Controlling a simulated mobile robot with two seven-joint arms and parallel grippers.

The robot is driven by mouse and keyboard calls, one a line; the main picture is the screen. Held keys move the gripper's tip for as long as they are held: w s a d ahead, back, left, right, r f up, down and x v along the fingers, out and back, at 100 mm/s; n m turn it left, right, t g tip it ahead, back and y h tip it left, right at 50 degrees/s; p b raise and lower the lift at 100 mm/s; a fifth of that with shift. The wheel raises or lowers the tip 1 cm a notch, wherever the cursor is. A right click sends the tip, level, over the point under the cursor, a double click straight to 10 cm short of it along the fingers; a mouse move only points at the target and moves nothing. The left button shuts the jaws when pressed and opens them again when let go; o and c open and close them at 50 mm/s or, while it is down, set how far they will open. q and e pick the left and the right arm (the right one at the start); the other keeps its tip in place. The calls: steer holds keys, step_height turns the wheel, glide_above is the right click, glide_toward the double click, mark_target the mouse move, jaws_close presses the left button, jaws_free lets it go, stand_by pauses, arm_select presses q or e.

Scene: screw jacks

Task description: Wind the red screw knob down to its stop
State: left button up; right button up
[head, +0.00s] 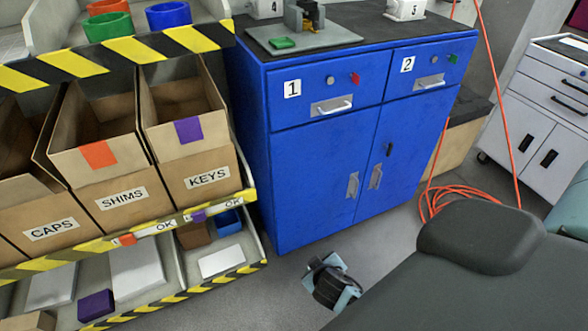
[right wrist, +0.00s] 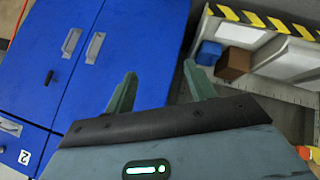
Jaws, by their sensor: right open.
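A small red knob (head: 355,78) sticks out of the front of the drawer marked 1 on the blue cabinet (head: 330,165). I cannot tell whether it is the screw knob. On the cabinet's dark top stands a grey plate (head: 325,38) with a dark upright device (head: 302,14) and a small green block (head: 282,43); the device's top is cut off. My right gripper (head: 335,283) is low in front of the cabinet, well away from these. Its two fingers show apart and empty in the right wrist view (right wrist: 160,80). My left gripper is not in view.
A striped shelf rack (head: 120,50) with cardboard boxes labelled CAPS, SHIMS and KEYS stands at left. A white drawer cabinet (head: 540,110) stands at right. An orange cable (head: 455,195) lies coiled on the floor. The floor before the cabinet doors is otherwise clear.

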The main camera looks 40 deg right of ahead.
steer(key=s+a+r+y, duration=0.1)
steer(key=s+a+y, duration=0.2)
steer(key=s, duration=1.2)
steer(key=s+a+y, duration=0.3)
steer(key=s+a, duration=0.6)
steer(key=s, duration=0.6)
steer(key=shift+s+a+r+n+g, duration=0.2)
steer(key=shift+r+n+g, duration=0.1)
steer(key=shift+r+n, duration=0.1)
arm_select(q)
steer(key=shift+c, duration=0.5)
arm_select(e)
steer(key=shift+s, duration=0.15)
steer(key=shift+c, duration=0.5)
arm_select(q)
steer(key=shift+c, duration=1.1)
arm_select(e)
steer(key=shift+r, duration=0.1)
steer(key=shift+c, duration=1.2)
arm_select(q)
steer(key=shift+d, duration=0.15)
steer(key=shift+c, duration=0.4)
arm_select(e)
steer(key=shift+c, duration=0.3)
